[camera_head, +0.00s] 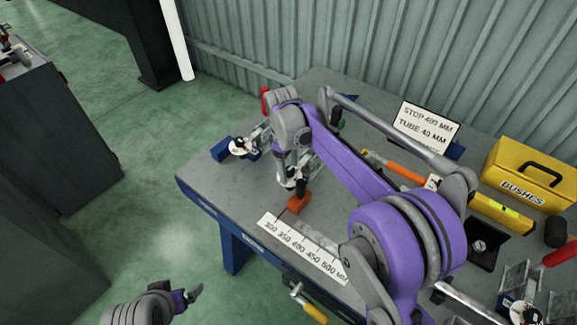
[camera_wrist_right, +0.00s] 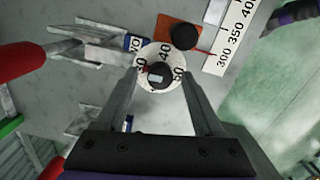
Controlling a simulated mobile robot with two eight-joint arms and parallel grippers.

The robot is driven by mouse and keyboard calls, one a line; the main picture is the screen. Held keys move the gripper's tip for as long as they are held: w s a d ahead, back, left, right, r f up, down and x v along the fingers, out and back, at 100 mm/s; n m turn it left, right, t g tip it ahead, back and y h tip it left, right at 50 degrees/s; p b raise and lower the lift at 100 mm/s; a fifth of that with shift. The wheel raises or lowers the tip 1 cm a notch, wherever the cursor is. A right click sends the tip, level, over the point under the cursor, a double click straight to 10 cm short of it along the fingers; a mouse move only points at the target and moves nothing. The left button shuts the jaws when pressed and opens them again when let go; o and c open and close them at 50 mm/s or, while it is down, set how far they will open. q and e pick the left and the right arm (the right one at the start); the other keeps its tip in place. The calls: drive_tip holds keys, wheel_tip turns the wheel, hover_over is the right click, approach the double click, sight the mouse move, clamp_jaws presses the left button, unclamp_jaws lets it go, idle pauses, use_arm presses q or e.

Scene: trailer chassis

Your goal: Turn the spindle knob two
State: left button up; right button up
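The spindle knob (camera_wrist_right: 160,73) is a dark round knob with a light mark on its top, in the middle of a white numbered dial (camera_wrist_right: 149,58). A blue label beside it, partly hidden, appears to read TWO upside down. My right gripper (camera_wrist_right: 162,88) is open, with its fingers on either side of the knob; I cannot tell whether they touch it. In the head view my right gripper (camera_head: 290,170) hangs over this dial and hides most of it. My left gripper (camera_head: 190,296) is low at the left, off the bench; its opening is unclear.
An orange slider block (camera_head: 298,204) with a black knob stands close to the right gripper, by a white scale (camera_head: 300,247). Another dial (camera_head: 241,147) is to the left. A yellow BUSHES box (camera_head: 528,172), a sign (camera_head: 424,127) and tools fill the right side.

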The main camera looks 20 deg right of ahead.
sight(288, 171)
wheel_tip(288, 171, up, 11)
drive_tip(key=shift+w+a+p, duration=0.15)
drive_tip(key=shift+a+p, duration=0.2)
drive_tip(key=shift+f, duration=0.1)
idle(0.6)
drive_tip(key=s+d+f+m+t, duration=0.1)
drive_tip(key=s+f+m+t, duration=0.1)
drive_tip(key=s, duration=0.7)
drive_tip(key=s+d+f+m+t, duration=0.1)
drive_tip(key=s+f+m, duration=0.3)
drive_tip(key=s, duration=0.5)
drive_tip(key=s+d+f+m+t, duration=0.2)
drive_tip(key=s+f, duration=0.3)
drive_tip(key=s, duration=0.4)
drive_tip(key=shift+f+m+t+y, duration=0.3)
drive_tip(key=shift+m+y, duration=0.1)
drive_tip(key=shift+m, duration=0.4)
